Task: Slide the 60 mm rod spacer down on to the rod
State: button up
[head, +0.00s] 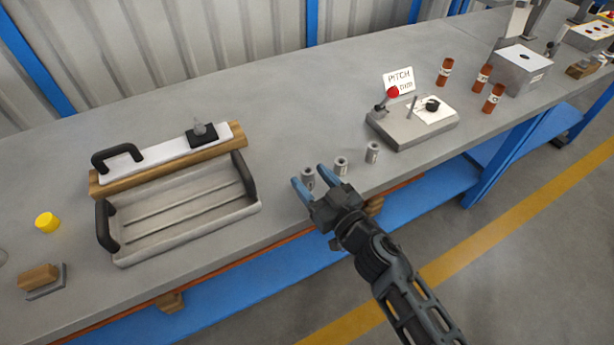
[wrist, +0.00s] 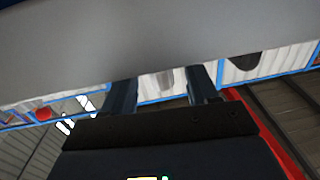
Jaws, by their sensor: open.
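Three grey cylindrical spacers stand in a row near the bench's front edge: a left one (head: 308,179), a middle one (head: 341,166) and a right one (head: 373,152). Their labels are too small to read, so I cannot tell which is 60 mm. A thin upright rod (head: 412,106) stands bare on a grey fixture block (head: 402,138) behind and right of them. My gripper (head: 311,183) is open, its blue fingers at the left spacer; contact cannot be told.
The fixture also carries a red ball knob (head: 393,92) and a black knob (head: 432,105). A PITCH sign (head: 399,78) stands behind it. Several red-brown cylinders (head: 445,72) stand to the right. A grey tray (head: 185,231) with black handles lies left.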

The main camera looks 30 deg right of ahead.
jog(key=shift+w, duration=1.15)
jog(key=shift+a, duration=0.1)
grip_shut()
